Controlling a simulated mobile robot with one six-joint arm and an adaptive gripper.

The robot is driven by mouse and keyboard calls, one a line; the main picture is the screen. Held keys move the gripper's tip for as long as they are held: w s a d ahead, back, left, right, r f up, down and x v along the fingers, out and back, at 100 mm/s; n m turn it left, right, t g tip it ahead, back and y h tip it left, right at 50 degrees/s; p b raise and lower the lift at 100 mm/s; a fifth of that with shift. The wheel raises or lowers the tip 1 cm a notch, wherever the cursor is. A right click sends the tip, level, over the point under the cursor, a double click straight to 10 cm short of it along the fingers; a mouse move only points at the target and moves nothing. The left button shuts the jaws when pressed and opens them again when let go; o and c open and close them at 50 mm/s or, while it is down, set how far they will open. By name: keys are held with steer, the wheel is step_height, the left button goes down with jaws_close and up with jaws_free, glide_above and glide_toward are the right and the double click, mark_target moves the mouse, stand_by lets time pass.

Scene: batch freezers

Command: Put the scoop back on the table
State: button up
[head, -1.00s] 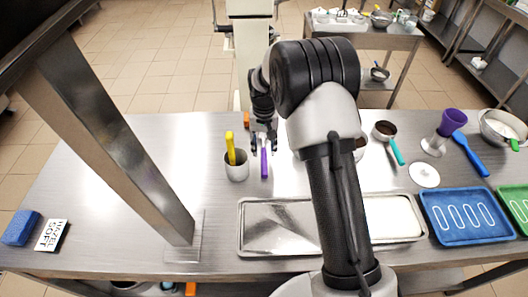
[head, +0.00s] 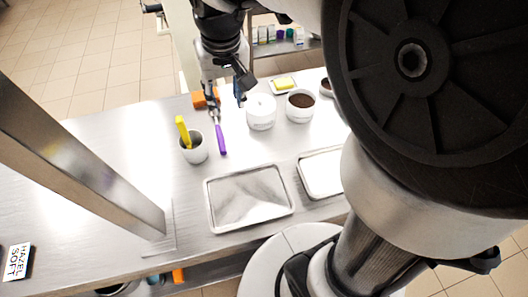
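The scoop (head: 221,139) with a purple handle lies on the steel table (head: 120,180), handle toward the front. Its metal end is near the orange object and partly hidden by my gripper. My gripper (head: 225,98) is over the far end of the scoop, its fingers apart. I see nothing held between the fingers; whether one touches the scoop I cannot tell.
A grey cup (head: 195,151) with a yellow-handled tool stands left of the scoop. A white tub (head: 260,121) and a brown-filled tub (head: 300,114) stand right. Metal trays (head: 213,222) lie in front. A steel post (head: 90,160) rises at left. My arm hides the right side.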

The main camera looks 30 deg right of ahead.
steer(key=s+n+t, duration=0.1)
steer(key=s+t, duration=0.1)
steer(key=s, duration=1.7)
steer(key=shift+s+r, duration=0.25)
steer(key=shift+r, duration=0.1)
